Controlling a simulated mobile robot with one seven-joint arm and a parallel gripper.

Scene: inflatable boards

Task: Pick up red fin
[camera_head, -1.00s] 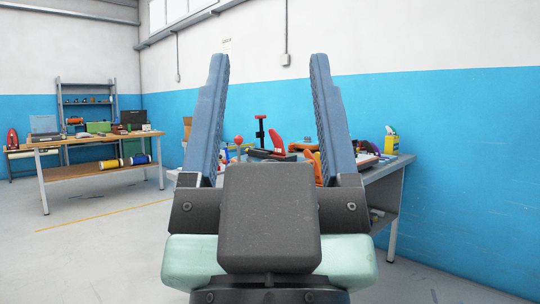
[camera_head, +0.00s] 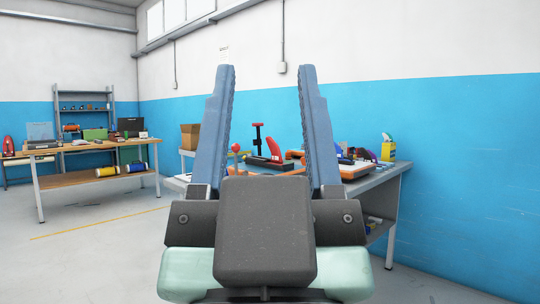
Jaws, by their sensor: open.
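A red fin (camera_head: 273,147) stands up on the cluttered workbench (camera_head: 376,184) ahead, seen between my gripper's fingers. Its lower part is near a dark, flat item, and I cannot tell whether it is fixed to it. My gripper (camera_head: 266,70) is open and empty, with its two long blue-grey fingers pointing up in the picture. It is in front of the bench, apart from the fin, and its body hides part of the bench. Another red, fin-like shape (camera_head: 8,146) stands at the far left.
A red-topped black clamp-like tool (camera_head: 258,138) and a red ball (camera_head: 235,148) are left of the fin. A yellow bottle (camera_head: 388,148) stands at the bench's right. A cardboard box (camera_head: 190,137) is behind. A second bench (camera_head: 90,178) stands left across clear floor.

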